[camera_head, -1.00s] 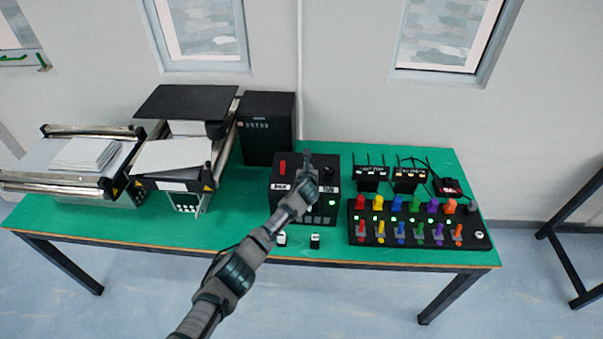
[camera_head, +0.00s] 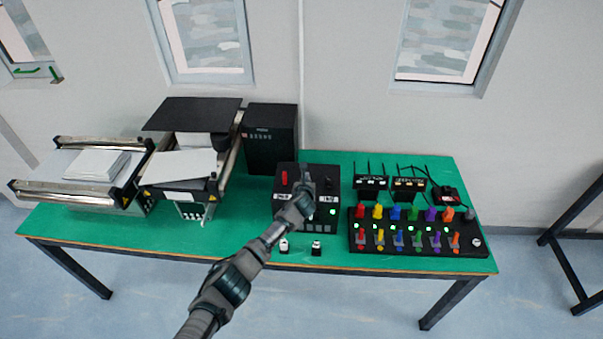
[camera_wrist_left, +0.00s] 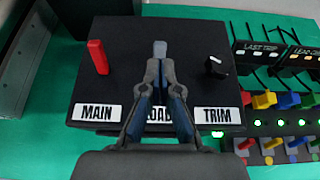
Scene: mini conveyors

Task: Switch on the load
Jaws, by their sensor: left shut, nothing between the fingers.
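A black control box (camera_head: 290,205) stands mid-table. In the left wrist view its top (camera_wrist_left: 120,70) carries a red MAIN lever (camera_wrist_left: 97,56), a grey LOAD lever (camera_wrist_left: 160,47) in the middle and a black TRIM knob (camera_wrist_left: 216,67). The LOAD label (camera_wrist_left: 158,115) is partly hidden by my fingers. My left gripper (camera_head: 308,178) is over the box, shut and empty. In the left wrist view its closed fingertips (camera_wrist_left: 160,68) are just on the near side of the LOAD lever; I cannot tell whether they touch it. My right gripper is not in view.
To the right are a black panel (camera_head: 354,245) with coloured levers and green lights, and small labelled boxes (camera_head: 371,183) behind it. To the left are conveyors (camera_head: 60,193) and a black cabinet (camera_head: 270,150). Two small switches (camera_head: 316,248) lie near the green table's front edge.

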